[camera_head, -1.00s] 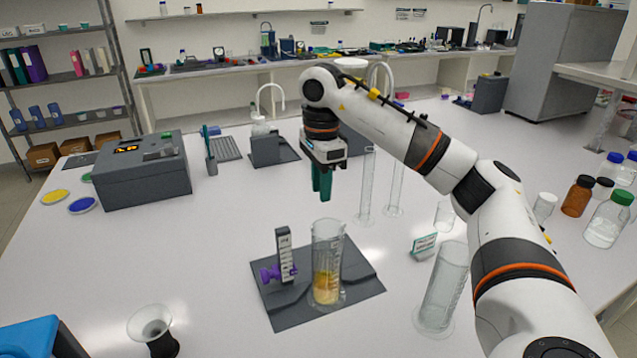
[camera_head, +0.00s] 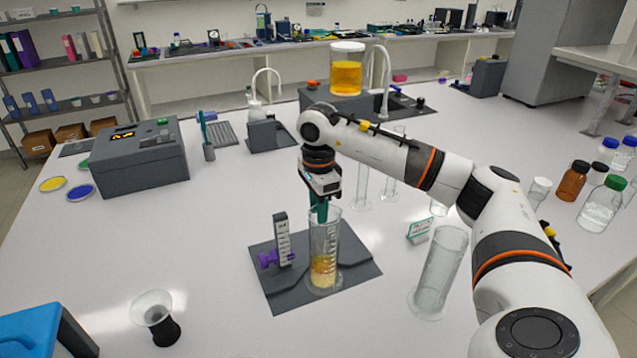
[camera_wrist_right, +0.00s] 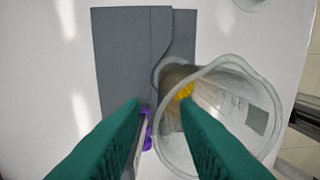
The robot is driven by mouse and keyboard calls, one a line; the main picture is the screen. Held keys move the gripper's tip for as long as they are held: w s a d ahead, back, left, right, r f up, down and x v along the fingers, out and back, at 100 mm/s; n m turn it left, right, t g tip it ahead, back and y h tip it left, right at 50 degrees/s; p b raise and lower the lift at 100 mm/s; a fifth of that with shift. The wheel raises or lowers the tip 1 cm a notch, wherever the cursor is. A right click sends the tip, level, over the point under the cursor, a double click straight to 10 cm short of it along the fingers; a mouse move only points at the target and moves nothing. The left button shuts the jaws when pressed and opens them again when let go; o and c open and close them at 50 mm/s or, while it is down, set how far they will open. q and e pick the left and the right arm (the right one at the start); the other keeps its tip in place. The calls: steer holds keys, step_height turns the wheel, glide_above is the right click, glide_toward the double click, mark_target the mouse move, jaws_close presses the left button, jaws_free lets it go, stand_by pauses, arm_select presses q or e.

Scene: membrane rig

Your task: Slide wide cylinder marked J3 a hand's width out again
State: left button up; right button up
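A wide clear cylinder (camera_head: 325,240) with yellow liquid at its bottom stands upright on a dark grey mat (camera_head: 285,298). I cannot read a J3 mark on it. My right gripper (camera_head: 319,214) points down at its rim. In the right wrist view my right gripper (camera_wrist_right: 158,108) has its two green fingers apart. The cylinder's round rim (camera_wrist_right: 272,105) lies to the right; its left edge appears between the fingers, the right finger overlapping the opening. Contact cannot be told. Another wide, empty cylinder (camera_head: 440,272) stands to the right, off the mat. My left gripper is not in view.
A grey post with a purple clamp (camera_head: 283,240) stands on the mat, left of the cylinder. A small teal sign (camera_head: 420,230), slim tall cylinders (camera_head: 388,178) and bottles (camera_head: 601,205) stand to the right. A black-based funnel (camera_head: 156,312) is front left.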

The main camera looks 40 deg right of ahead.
steer(key=shift+f, duration=1.35)
jaws_close()
